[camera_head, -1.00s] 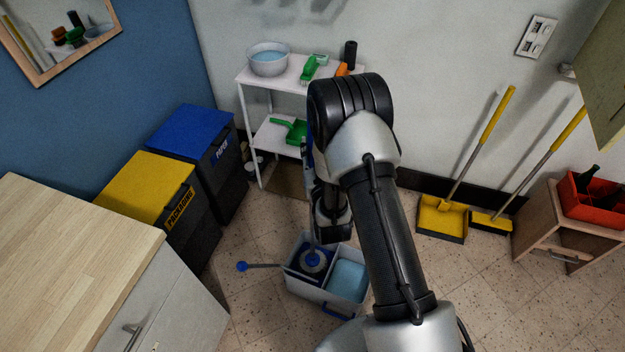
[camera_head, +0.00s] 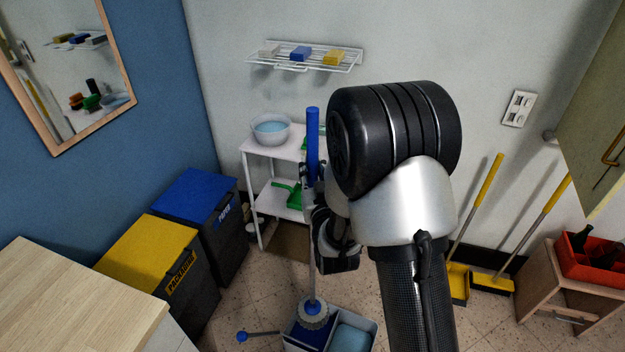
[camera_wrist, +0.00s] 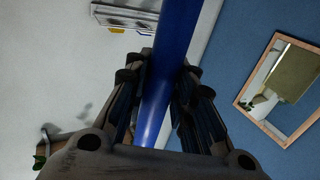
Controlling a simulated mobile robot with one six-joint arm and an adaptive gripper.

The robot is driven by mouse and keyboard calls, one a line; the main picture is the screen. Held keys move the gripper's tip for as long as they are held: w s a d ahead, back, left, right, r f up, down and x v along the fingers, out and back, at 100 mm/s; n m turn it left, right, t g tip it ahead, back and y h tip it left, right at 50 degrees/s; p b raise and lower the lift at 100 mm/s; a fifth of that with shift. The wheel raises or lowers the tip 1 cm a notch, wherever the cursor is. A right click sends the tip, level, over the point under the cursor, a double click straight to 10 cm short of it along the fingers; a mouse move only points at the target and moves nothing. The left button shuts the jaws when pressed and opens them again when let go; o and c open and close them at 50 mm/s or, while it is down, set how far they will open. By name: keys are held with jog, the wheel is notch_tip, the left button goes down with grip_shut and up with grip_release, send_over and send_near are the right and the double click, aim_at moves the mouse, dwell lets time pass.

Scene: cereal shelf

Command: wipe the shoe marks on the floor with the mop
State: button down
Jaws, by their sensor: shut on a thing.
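The mop stands nearly upright, with a blue grip (camera_head: 313,145), a grey lower shaft and a round grey head (camera_head: 313,314). My gripper (camera_head: 313,182) is shut on the blue grip. In the wrist view the blue handle (camera_wrist: 172,60) runs between the fingers of my gripper (camera_wrist: 159,78). The mop head is at the left compartment of the bucket (camera_head: 374,326), seemingly at or just above its rim. The right compartment holds light blue water. No shoe marks can be made out on the visible floor (camera_head: 270,290).
A white shelf unit (camera_head: 253,200) stands behind the mop. Yellow-lidded (camera_head: 150,252) and blue-lidded (camera_head: 197,197) bins stand left, beside a wooden counter (camera_head: 70,305). A yellow dustpan (camera_head: 458,283), a broom (camera_head: 492,284) and a cabinet (camera_head: 540,290) stand right. A wire rack (camera_head: 350,62) hangs above.

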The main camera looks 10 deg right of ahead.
aim_at(314, 112)
notch_tip(314, 112, up, 17)
jog(key=p, duration=0.7)
jog(key=shift+f, duration=0.1)
